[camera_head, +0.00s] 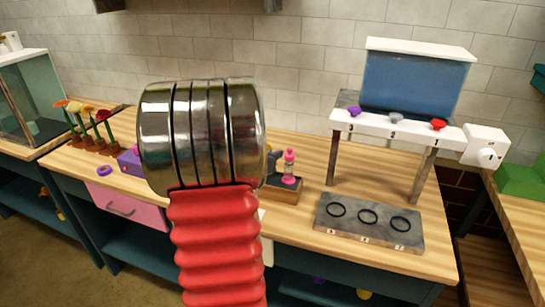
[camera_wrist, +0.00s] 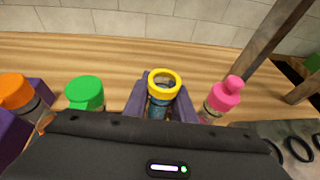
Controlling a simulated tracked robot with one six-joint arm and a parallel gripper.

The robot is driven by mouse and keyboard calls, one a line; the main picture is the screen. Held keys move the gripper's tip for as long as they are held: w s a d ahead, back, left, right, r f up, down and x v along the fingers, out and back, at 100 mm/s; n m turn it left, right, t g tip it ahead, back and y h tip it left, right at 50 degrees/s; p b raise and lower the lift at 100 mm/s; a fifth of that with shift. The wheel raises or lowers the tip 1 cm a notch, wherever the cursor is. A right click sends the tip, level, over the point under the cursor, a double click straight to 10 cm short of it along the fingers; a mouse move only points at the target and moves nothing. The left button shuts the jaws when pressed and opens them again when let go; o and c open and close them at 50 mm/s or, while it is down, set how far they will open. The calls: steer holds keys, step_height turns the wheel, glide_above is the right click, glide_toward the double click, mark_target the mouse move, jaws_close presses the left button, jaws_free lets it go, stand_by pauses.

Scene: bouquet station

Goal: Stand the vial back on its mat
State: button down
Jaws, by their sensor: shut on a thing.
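In the wrist view, a vial with a yellow ring-shaped top (camera_wrist: 165,84) and a bluish body stands between the two fingers of my gripper (camera_wrist: 161,104). The gripper is shut on this vial, which looks roughly upright. Its lower end is hidden behind the gripper body, so I cannot tell whether it touches anything. In the head view my arm hides most of the gripper and the held vial. A small wooden stand with a dark top (camera_head: 284,190) shows right of my arm; I cannot tell whether that top is the vial's mat.
A pink-topped vial (camera_wrist: 222,97) is close right of my gripper. A green-topped vial (camera_wrist: 85,95) and an orange-topped one (camera_wrist: 17,93) are on the left. A grey plate with black rings (camera_head: 368,222) lies under a raised dispenser rack (camera_head: 395,124). Flowers (camera_head: 90,120) stand far left.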

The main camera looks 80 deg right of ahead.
steer(key=shift+f, duration=1)
steer(key=c, duration=1.5)
jaws_free()
steer(key=shift+f, duration=0.1)
steer(key=shift+w+a+r, duration=0.1)
steer(key=shift+a+r, duration=0.15)
steer(key=v, duration=1.1)
steer(key=shift+a, duration=0.2)
